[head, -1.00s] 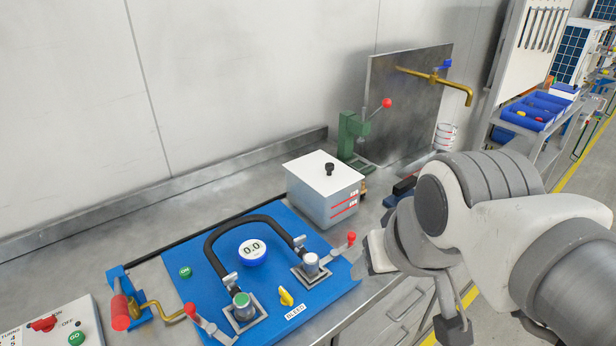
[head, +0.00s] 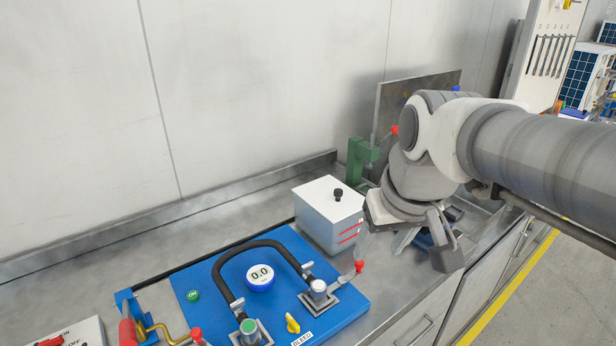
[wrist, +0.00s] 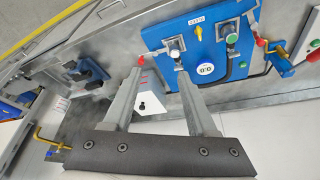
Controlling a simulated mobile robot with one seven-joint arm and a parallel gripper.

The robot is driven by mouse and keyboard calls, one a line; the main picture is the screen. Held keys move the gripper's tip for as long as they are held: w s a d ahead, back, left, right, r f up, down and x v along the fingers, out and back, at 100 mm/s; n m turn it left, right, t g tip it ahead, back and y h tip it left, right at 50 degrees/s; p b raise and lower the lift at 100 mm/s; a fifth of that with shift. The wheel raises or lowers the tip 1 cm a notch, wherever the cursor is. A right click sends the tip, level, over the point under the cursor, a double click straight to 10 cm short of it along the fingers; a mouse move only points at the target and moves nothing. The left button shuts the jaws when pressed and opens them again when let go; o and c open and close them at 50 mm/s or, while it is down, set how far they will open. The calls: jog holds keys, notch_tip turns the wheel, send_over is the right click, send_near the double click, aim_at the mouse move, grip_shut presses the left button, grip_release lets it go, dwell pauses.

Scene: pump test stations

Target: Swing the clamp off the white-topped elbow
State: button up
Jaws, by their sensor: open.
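The white-topped elbow (head: 318,287) sits on a square plate on the blue panel, at the right end of a black hose. Its clamp has a lever with a red knob (head: 359,266) that points right, toward the bench front. In the wrist view the elbow (wrist: 174,44) is beyond my fingertips, and the red knob (wrist: 140,60) shows close to the left fingertip. My gripper (head: 405,248) is open and empty, to the right of the knob in the head view. The wrist view also shows the fingers apart (wrist: 160,74). I cannot tell whether a fingertip touches the knob.
A white-lidded box (head: 333,200) with a black knob stands close behind the clamp. A green-topped elbow (head: 249,327), a yellow valve handle (head: 292,323) and a round gauge (head: 260,274) share the panel. A green press (head: 357,160) stands farther back.

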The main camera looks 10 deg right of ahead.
jog(key=w+d+f+n+g+p, duration=0.1)
jog(key=w+d+f, duration=0.15)
jog(key=w, duration=0.45)
jog(key=w+d+f+g+p, duration=0.1)
jog(key=w+f+g, duration=0.15)
jog(key=w, duration=0.55)
jog(key=w+d+f+n+g+p, duration=0.1)
jog(key=w+d+f, duration=0.15)
jog(key=w, duration=0.45)
jog(key=f, duration=1.1)
jog(key=a+f, duration=0.1)
jog(key=f, duration=0.5)
jog(key=shift+f, duration=0.25)
grip_shut()
